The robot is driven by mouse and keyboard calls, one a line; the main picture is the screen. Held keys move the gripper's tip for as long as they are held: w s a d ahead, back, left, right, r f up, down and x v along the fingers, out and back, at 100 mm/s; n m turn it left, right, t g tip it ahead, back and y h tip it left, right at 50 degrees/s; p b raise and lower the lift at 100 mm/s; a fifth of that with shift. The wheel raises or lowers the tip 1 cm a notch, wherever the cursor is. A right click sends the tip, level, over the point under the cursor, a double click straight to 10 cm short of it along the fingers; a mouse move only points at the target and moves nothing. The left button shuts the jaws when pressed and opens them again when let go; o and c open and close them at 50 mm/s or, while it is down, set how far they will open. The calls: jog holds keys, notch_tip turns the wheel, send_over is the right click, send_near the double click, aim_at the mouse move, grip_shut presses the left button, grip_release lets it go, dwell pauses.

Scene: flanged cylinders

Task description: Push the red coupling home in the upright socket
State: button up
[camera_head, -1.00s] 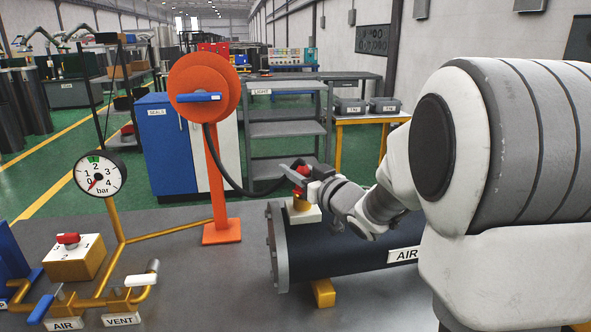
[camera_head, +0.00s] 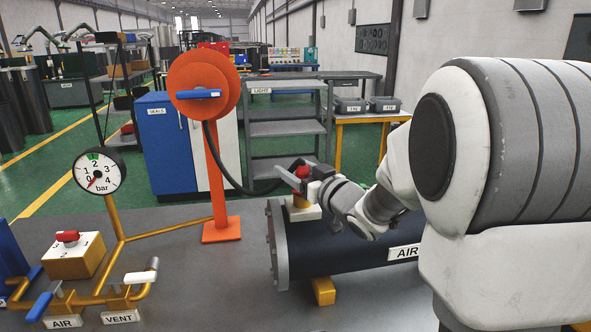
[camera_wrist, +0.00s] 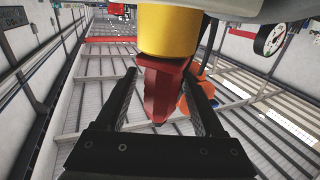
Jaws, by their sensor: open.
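The red coupling (camera_head: 303,171) sits upright on top of the yellow socket (camera_head: 300,203), above the dark air cylinder (camera_head: 345,245). The wrist view also shows the red coupling (camera_wrist: 163,92) meeting the yellow socket (camera_wrist: 168,32) end to end. I cannot tell how deep it sits. My gripper (camera_head: 300,181) is at the coupling in the head view. In the wrist view my gripper (camera_wrist: 160,88) is open, with one finger on each side of the coupling and visible gaps beside it. My gripper hides part of the coupling in the head view.
A black hose (camera_head: 225,175) runs from the orange reel (camera_head: 205,85) toward the coupling. A pressure gauge (camera_head: 100,171), a red-knobbed box (camera_head: 72,256) and valves labelled AIR and VENT (camera_head: 120,318) stand left.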

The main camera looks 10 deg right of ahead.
jog(key=shift+s, duration=0.1)
jog(key=shift+v, duration=3.45)
